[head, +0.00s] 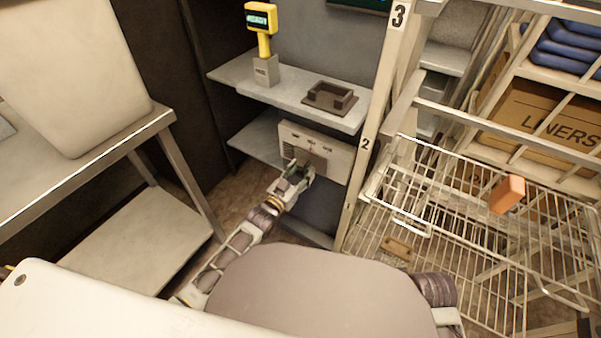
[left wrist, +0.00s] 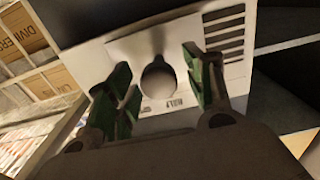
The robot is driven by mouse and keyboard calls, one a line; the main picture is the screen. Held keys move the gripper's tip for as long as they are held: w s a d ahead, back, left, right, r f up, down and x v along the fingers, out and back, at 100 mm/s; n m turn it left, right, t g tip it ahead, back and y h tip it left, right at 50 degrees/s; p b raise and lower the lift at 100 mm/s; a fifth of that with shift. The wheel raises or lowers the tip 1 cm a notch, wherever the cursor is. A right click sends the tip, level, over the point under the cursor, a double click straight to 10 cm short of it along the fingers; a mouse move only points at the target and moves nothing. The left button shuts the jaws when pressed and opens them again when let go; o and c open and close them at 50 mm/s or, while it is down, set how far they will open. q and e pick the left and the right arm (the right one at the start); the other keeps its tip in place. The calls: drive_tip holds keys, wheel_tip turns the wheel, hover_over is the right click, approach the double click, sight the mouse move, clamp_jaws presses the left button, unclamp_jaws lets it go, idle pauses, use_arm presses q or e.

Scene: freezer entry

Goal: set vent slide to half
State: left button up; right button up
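The vent panel (head: 335,160) is a pale plate with dark slots and small labels along its top, mounted below the grey shelf. It fills much of the left wrist view (left wrist: 120,50), where dark slots show and a label appears to read HALF. A round grey knob (left wrist: 158,80) stands out in the middle of that view. My left gripper (head: 300,167) is at the panel's front. Its green fingers (left wrist: 160,88) are spread apart, one on each side of the knob, with visible gaps. In the head view the gripper hides part of the panel. My right gripper is out of frame.
A yellow display device (head: 262,20) and a small brown tray (head: 330,97) stand on the grey shelf (head: 290,92) above. A wire basket (head: 470,225) with an orange block (head: 507,194) is at right. A table (head: 70,170) stands at left.

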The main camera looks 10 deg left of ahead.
use_arm(q)
drive_tip(key=shift+s, duration=0.15)
drive_tip(key=v, duration=1.1)
drive_tip(key=shift+s+a, duration=0.15)
drive_tip(key=shift+s, duration=0.2)
idle(0.4)
drive_tip(key=shift+r, duration=0.15)
idle(0.5)
